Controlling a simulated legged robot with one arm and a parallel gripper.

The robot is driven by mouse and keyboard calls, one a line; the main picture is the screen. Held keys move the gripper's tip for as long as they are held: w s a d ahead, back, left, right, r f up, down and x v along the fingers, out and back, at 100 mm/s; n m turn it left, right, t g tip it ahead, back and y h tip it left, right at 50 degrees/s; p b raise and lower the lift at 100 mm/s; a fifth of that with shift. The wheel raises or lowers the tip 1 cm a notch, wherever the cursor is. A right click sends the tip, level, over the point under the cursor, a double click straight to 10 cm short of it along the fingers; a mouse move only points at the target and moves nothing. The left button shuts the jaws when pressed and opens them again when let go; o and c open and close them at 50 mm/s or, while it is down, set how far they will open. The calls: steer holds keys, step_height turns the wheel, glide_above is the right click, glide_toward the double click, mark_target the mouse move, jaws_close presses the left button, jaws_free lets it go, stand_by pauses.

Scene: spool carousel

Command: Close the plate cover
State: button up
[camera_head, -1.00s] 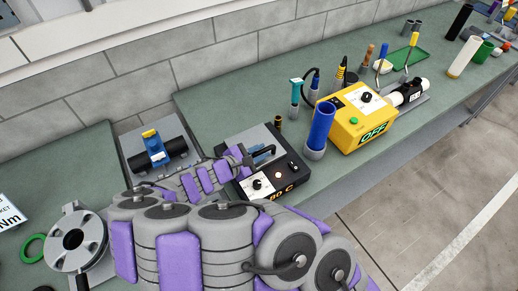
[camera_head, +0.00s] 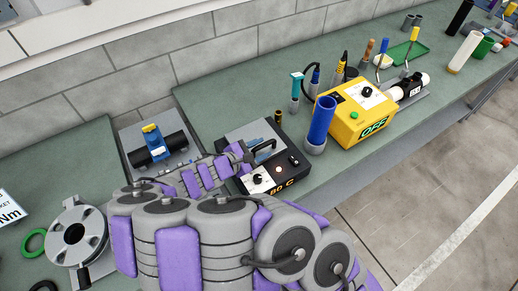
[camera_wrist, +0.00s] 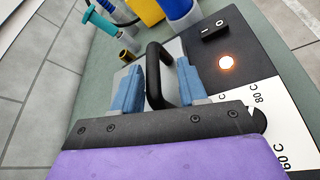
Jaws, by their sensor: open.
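The hot plate unit (camera_head: 270,183) has a black front panel with a dial, a lit orange lamp and an "80 C" marking. Its grey plate cover (camera_head: 243,133) shows at the back of the unit and carries a black arched handle (camera_head: 264,144). In the wrist view the handle (camera_wrist: 154,75) stands between the two blue fingers of my gripper (camera_wrist: 158,88). The fingers are apart, one on each side of the handle, with visible space. My gripper and wrist hide part of the cover, so its tilt is hard to tell.
A blue tube in a grey holder (camera_head: 319,125) and a yellow box marked OFF (camera_head: 355,113) stand to the right. A blue clamp on a black cylinder (camera_head: 157,146) lies to the left. A small brass cup (camera_head: 278,117) is behind the unit.

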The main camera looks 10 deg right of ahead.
steer(key=p+v, duration=0.2)
steer(key=v, duration=1.5)
steer(key=shift+a, duration=0.1)
steer(key=s+d+r+m+g+y, duration=0.1)
steer(key=d+r+m+g, duration=0.25)
steer(key=d, duration=0.25)
steer(key=s+d+r+m+g+y+b, duration=0.1)
steer(key=s+d+r+m+g, duration=0.1)
steer(key=d+m, duration=0.3)
steer(key=s+d+r+m+g, duration=0.1)
steer(key=d+r+m+g, duration=0.15)
steer(key=d, duration=0.45)
steer(key=s+d+r+m+g+y+b, duration=0.1)
steer(key=s+m+y, duration=0.7)
steer(key=s, duration=0.9)
steer(key=shift+s+d+r+g+y+b, duration=0.35)
steer(key=shift+d+y+b, duration=0.2)
steer(key=shift+y, duration=0.45)
